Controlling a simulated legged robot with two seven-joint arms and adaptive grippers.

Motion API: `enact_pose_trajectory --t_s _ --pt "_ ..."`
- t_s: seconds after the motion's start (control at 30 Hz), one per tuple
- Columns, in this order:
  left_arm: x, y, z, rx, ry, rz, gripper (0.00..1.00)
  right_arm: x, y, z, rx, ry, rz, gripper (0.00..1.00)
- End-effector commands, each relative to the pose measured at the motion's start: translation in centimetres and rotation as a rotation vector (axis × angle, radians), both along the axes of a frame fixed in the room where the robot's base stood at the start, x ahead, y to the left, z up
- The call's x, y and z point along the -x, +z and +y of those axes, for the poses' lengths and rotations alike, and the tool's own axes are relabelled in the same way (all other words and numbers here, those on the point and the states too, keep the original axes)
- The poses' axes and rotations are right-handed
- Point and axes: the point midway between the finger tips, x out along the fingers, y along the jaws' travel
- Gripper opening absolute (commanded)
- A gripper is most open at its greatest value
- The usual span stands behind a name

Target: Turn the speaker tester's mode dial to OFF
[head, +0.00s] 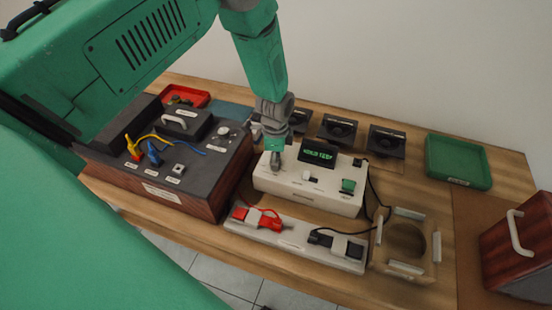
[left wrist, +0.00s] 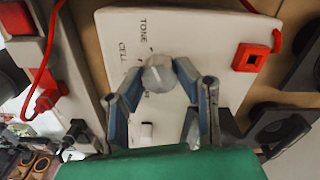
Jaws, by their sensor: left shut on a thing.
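The speaker tester (head: 335,192) is a white box on the wooden bench, with a small screen (head: 318,153) showing green text. Its mode dial (left wrist: 158,74) is a round grey knob near the tester's left end in the head view. The words TONE and CELL are printed beside it in the left wrist view; I cannot read an OFF mark. My left gripper (head: 276,163) reaches down from above, and in the left wrist view its fingertips (left wrist: 159,78) are shut on the dial's sides. The dial's pointer is not clear. My right gripper is not in view.
A white rest (head: 295,240) with a red and a black probe lies in front of the tester. A dark-topped wooden unit (head: 205,170) stands close on the left. Several black speakers (head: 337,130) stand behind. A cutout stand (head: 405,245) and a green tray (head: 457,162) are right.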

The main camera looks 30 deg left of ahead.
Motion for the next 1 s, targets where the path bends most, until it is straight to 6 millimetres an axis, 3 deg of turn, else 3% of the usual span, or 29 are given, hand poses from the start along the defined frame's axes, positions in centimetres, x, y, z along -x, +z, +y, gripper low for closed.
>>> enact_pose_trajectory --t_s 0.37,1.0 --pt "-0.1 0.0 0.2 -0.003 0.136 -0.003 0.00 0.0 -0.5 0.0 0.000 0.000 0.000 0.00" --pt "-0.1 0.0 0.2 -0.003 0.725 -0.004 0.00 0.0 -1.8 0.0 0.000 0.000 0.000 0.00"
